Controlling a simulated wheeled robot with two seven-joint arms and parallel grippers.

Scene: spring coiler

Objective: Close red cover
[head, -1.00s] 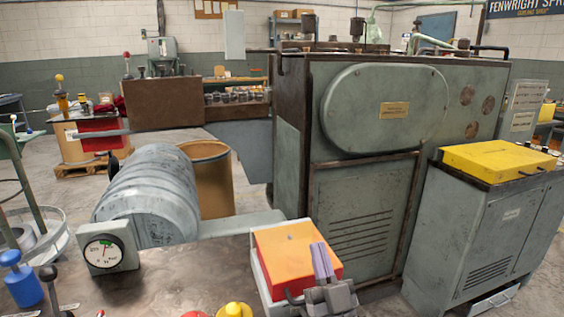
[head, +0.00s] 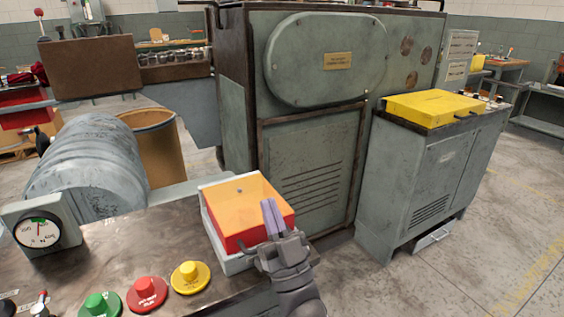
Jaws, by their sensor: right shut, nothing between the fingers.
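The red cover (head: 238,205), an orange-red box-shaped lid with a small knob on top, lies over a pale grey base (head: 212,242) on the bench, right of the middle of its front. The base shows along its left and front sides. The cover looks down over the base, but I cannot tell whether it is fully seated. A dark handle shows at its front. My right gripper (head: 268,212) is shut and empty, its fingers upright in front of the cover's right part; whether they touch it is unclear. My left gripper is not in view.
Green (head: 99,304), red (head: 147,293) and yellow (head: 190,277) buttons sit on the bench left of my right gripper. A dial gauge (head: 40,231) and a grey ribbed drum (head: 90,165) stand at left. The large green machine (head: 325,130) rises behind; a yellow-topped cabinet (head: 440,165) stands right.

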